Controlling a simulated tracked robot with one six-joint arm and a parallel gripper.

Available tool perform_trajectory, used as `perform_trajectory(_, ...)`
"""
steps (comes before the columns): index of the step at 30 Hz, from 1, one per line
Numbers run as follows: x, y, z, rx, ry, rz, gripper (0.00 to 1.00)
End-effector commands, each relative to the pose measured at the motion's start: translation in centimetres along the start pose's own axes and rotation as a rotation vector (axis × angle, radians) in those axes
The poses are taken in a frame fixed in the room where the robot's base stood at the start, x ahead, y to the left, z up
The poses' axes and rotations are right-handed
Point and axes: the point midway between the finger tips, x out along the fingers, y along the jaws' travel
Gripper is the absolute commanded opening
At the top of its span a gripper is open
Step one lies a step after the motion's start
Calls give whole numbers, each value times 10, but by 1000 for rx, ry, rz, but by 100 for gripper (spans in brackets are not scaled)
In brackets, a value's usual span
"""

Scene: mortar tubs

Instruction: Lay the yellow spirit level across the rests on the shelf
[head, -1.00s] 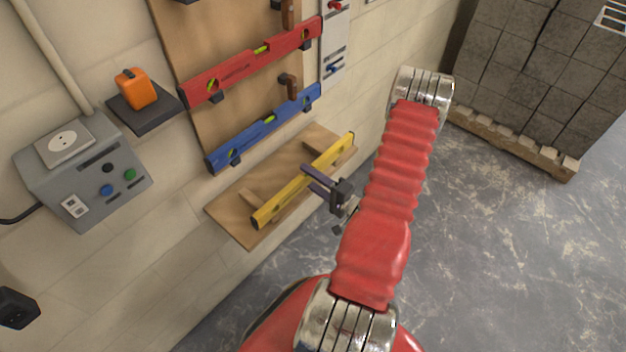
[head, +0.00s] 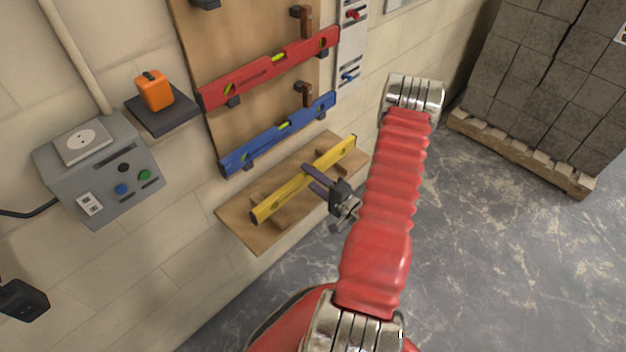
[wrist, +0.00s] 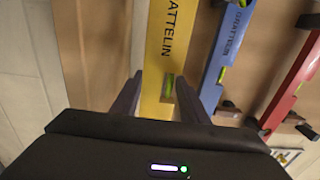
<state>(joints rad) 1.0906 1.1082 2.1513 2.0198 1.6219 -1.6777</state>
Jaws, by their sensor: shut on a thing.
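The yellow spirit level (head: 290,190) lies lengthwise over the wooden shelf (head: 258,240), spanning its two wooden rests, one near the left end (head: 258,195) and one toward the right. I cannot tell whether it touches the rests or hangs just above them. My gripper (head: 312,178) comes from the right and is shut on the level near its middle. In the wrist view the level (wrist: 170,40) stands between my two dark fingers (wrist: 158,98), with its lettering and green vial showing. The level's underside is hidden.
A blue level (head: 275,135) and a red level (head: 270,68) hang on the wooden board just above the shelf. A grey control box (head: 100,165) and an orange tool (head: 154,92) on a small black shelf are at left. Stacked blocks on a pallet (head: 520,155) stand at right, with open floor before them.

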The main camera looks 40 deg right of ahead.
Motion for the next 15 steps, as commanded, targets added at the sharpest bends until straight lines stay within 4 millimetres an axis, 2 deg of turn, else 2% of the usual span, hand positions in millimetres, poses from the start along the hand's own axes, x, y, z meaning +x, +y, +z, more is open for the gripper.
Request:
perform_trajectory(9,16,-1,0,0,-1,-2,15)
perform_trajectory(15,14,10,0,1,1,-1,15)
